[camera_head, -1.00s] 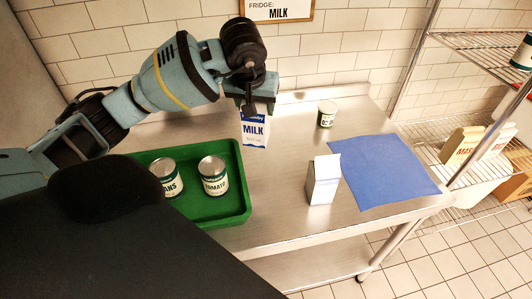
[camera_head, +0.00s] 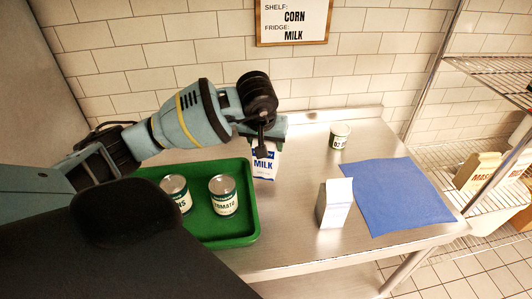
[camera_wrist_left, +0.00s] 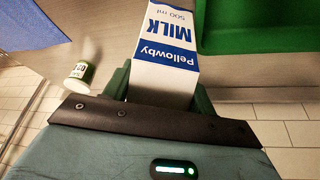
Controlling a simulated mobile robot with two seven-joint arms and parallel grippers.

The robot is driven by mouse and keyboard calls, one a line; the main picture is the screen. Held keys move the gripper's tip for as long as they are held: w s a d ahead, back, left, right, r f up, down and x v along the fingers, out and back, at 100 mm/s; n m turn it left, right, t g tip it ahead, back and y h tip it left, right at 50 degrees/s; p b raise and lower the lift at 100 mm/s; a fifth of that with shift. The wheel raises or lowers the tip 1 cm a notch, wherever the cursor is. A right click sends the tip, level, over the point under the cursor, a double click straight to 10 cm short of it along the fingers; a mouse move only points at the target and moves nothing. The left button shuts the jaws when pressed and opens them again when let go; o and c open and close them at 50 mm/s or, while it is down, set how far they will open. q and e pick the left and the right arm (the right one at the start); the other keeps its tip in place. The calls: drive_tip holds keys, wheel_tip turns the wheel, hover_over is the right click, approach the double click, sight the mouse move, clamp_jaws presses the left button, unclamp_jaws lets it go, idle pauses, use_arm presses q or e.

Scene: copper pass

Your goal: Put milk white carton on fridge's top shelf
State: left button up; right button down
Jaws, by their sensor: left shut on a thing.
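A white milk carton with blue bands and the word MILK (camera_head: 264,164) is in my left gripper (camera_head: 266,142), beside the right edge of the green tray. In the left wrist view the carton (camera_wrist_left: 165,45) sits between both fingers of the left gripper (camera_wrist_left: 160,92), its top end toward the camera. The gripper is shut on it. I cannot tell if its base touches the table. A second white carton (camera_head: 335,203) stands upright on the table, its visible sides plain. The fridge is not in view. My right gripper is not in view.
The green tray (camera_head: 247,226) holds two cans, one labelled TOMATO (camera_head: 223,196). Another can (camera_head: 340,136) stands at the back. A blue mat (camera_head: 400,196) lies on the right of the steel table (camera_head: 300,235). A wall sign (camera_head: 293,22) reads SHELF: CORN, FRIDGE: MILK. Wire shelves (camera_head: 490,75) stand at right.

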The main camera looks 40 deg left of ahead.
use_arm(q)
drive_tip(key=shift+f, duration=1.75)
drive_tip(key=shift+f, duration=0.2)
drive_tip(key=o, duration=1.4)
drive_tip(key=shift+c, duration=0.2)
drive_tip(key=shift+s+r, duration=0.15)
drive_tip(key=shift+r, duration=0.5)
drive_tip(key=v, duration=1)
drive_tip(key=shift+p, duration=0.3)
drive_tip(key=shift+o, duration=0.4)
drive_tip(key=shift+s+d+r, duration=0.2)
drive_tip(key=shift+s+r, duration=0.05)
drive_tip(key=shift+r, duration=0.15)
